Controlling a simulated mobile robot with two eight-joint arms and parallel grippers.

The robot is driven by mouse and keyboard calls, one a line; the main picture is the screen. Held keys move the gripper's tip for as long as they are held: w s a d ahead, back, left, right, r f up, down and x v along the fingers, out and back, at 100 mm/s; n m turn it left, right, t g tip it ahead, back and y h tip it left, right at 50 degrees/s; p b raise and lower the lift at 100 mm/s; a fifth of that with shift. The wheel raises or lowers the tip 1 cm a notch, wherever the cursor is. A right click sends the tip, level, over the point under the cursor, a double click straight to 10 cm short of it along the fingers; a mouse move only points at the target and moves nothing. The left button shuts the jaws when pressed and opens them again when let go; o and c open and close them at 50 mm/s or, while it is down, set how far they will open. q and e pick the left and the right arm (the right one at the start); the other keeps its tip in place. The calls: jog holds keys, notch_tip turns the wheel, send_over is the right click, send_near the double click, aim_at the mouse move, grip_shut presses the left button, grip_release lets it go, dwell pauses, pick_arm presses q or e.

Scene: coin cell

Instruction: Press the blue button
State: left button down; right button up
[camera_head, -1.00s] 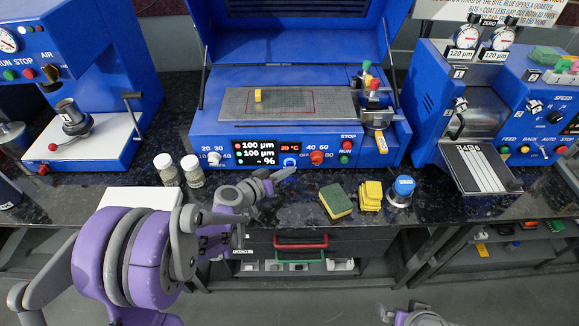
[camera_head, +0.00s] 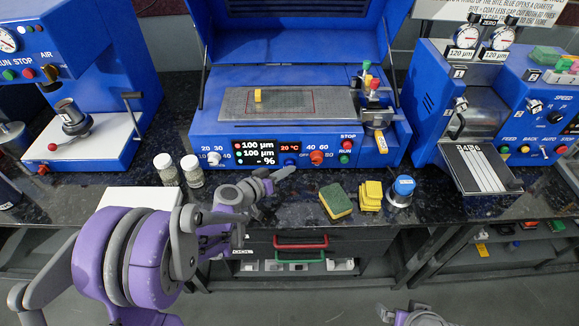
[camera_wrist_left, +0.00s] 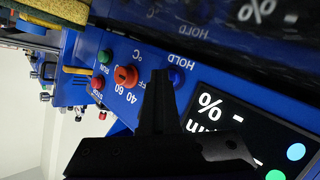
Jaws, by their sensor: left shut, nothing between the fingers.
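The blue button (camera_head: 290,162) is on the front panel of the middle blue machine, right of the black display and left of the red-orange knob. It also shows in the left wrist view (camera_wrist_left: 176,77), next to the word HOLD. My left gripper (camera_head: 288,172) is shut and empty. Its tip is in front of the panel, just below the button in the head view. In the left wrist view the dark fingers (camera_wrist_left: 158,75) point at the panel close beside the button. I cannot tell whether they touch it. My right gripper is not clearly in view.
A red-orange knob (camera_head: 317,157), a red STOP button (camera_head: 348,144) and a green RUN button (camera_head: 344,159) sit to the right on the panel. Two jars (camera_head: 192,170), a green-yellow sponge (camera_head: 336,201), yellow pads (camera_head: 371,195) and a blue-topped cylinder (camera_head: 402,190) stand on the dark counter.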

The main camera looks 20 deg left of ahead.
pick_arm(q)
jog(key=shift+s+d, duration=0.25)
jog(key=shift+s, duration=0.75)
jog(key=shift+s+d, duration=0.3)
jog(key=shift+s, duration=0.65)
jog(key=shift+s+d, duration=0.25)
jog(key=shift+s, duration=0.75)
jog(key=s+r, duration=0.1)
jog(key=s+d+r+g+p, duration=0.1)
jog(key=s+d+r+g, duration=0.1)
jog(key=s, duration=0.1)
jog(key=shift+d+r+m+p, duration=0.15)
jog(key=shift+d+m+p, duration=0.1)
jog(key=shift+m+p, duration=0.15)
jog(key=s+a+r+g+y+p, duration=0.2)
jog(key=s+r+y+p, duration=0.1)
jog(key=s, duration=0.6)
jog(key=s+a+r+g+y+p, duration=0.2)
jog(key=s+r+g+y+p, duration=0.1)
jog(key=s, duration=0.7)
jog(key=shift+a+p, duration=0.3)
jog(key=shift+p, duration=0.05)
jog(key=shift+s, duration=0.1)
